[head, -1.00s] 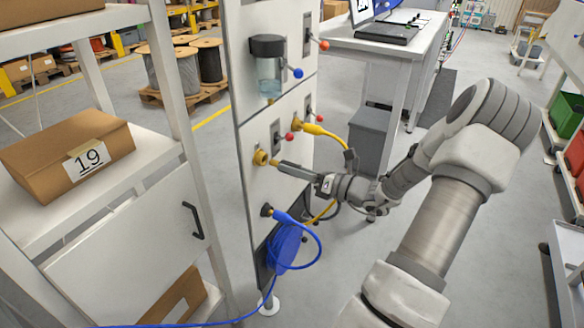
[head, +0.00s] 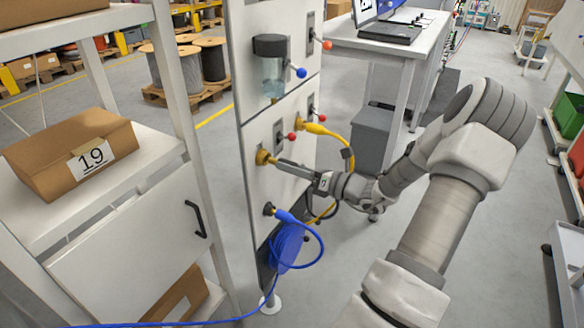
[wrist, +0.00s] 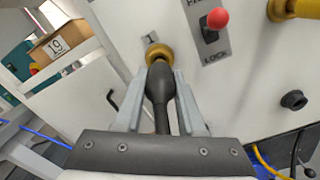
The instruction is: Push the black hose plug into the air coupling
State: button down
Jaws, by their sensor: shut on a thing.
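The air coupling is a brass fitting on the pale panel, marked 1 in the wrist view (wrist: 158,54); it also shows in the head view (head: 264,158). My gripper (wrist: 161,78) is shut on the black hose plug (wrist: 160,88), which lies between the two grey fingers. The plug's front end meets the mouth of the coupling and looks roughly in line with it. How deep the nose sits inside is hidden. In the head view my gripper (head: 286,166) points at the coupling, with the fingertips just in front of it.
A red-knobbed lever (wrist: 217,18) sits right of the coupling. A yellow hose connector (head: 315,129) is plugged in at upper right, and a blue hose (head: 290,219) hangs below. A shelf with box 19 (head: 92,158) stands at left.

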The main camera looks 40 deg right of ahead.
jog(key=shift+x, duration=1.1)
jog(key=shift+c, duration=2.1)
grip_release()
jog(key=p+v, duration=0.2)
jog(key=v, duration=1.5)
jog(key=shift+s, duration=0.2)
jog(key=shift+d, duration=0.1)
